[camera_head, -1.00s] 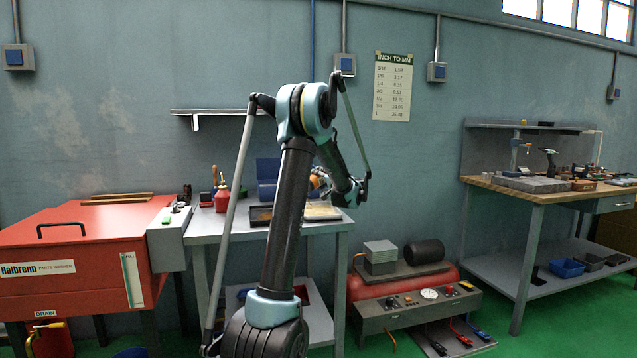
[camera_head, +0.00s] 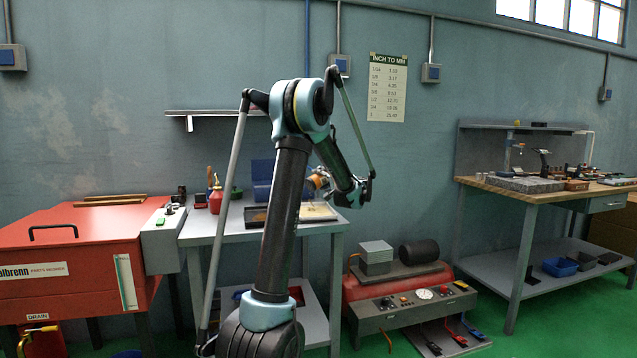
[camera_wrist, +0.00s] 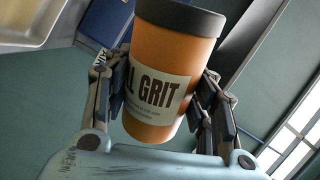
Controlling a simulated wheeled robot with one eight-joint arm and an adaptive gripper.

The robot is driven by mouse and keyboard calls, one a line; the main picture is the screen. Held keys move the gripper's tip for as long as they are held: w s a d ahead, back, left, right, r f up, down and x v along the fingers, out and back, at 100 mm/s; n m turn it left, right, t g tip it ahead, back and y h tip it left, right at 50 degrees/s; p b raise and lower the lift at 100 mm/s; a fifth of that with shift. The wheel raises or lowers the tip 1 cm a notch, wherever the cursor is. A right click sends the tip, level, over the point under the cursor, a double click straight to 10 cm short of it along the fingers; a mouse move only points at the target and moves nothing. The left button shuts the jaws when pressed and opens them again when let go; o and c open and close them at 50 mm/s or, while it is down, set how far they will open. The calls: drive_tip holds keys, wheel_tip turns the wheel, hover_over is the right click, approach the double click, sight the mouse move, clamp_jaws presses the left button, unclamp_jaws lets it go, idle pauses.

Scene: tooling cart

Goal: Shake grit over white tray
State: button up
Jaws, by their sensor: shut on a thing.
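My gripper (camera_wrist: 160,95) is shut on an orange grit container (camera_wrist: 165,70) with a dark end and a pale label reading "GRIT". In the wrist view, one finger is on each side of it. Its dark end points to the top of the picture, while the windows show at lower right, so it looks tipped over. A pale tray edge (camera_wrist: 35,22) shows at upper left. In the head view, the orange container (camera_head: 317,181) is above the table's right part, over or near the pale tray (camera_head: 318,212). I cannot see any grit falling.
On the grey table (camera_head: 215,232) are a dark tray (camera_head: 255,214), partly behind my arm, a blue box (camera_head: 262,178) and a red bottle (camera_head: 216,200). A red parts washer (camera_head: 75,250) stands left.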

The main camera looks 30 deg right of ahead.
sight(319, 180)
drive_tip(key=shift+s+d+r, duration=0.15)
drive_tip(key=shift+s, duration=0.4)
drive_tip(key=shift+s+d+r, duration=0.1)
drive_tip(key=shift+s, duration=0.5)
drive_tip(key=shift+s+d+r, duration=0.15)
drive_tip(key=shift+s, duration=0.4)
drive_tip(key=m, duration=0.1)
drive_tip(key=f+m, duration=0.1)
drive_tip(key=m, duration=0.3)
drive_tip(key=shift+w+d+f, duration=0.1)
drive_tip(key=shift+d+f, duration=0.1)
drive_tip(key=shift+f, duration=0.05)
drive_tip(key=a+m, duration=0.1)
drive_tip(key=m, duration=0.1)
drive_tip(key=a+m, duration=0.2)
drive_tip(key=m, duration=0.1)
drive_tip(key=a+m, duration=0.1)
drive_tip(key=m, duration=0.1)
drive_tip(key=shift+a+r, duration=0.25)
drive_tip(key=shift+r, duration=0.05)
drive_tip(key=m, duration=0.2)
drive_tip(key=a+r+m, duration=0.1)
drive_tip(key=m, duration=0.3)
drive_tip(key=shift+s+a+r, duration=0.2)
drive_tip(key=shift+r, duration=0.1)
drive_tip(key=m, duration=0.2)
drive_tip(key=a+r+m, duration=0.1)
drive_tip(key=m, duration=0.1)
drive_tip(key=shift+r, duration=0.1)
drive_tip(key=shift+s, duration=0.15)
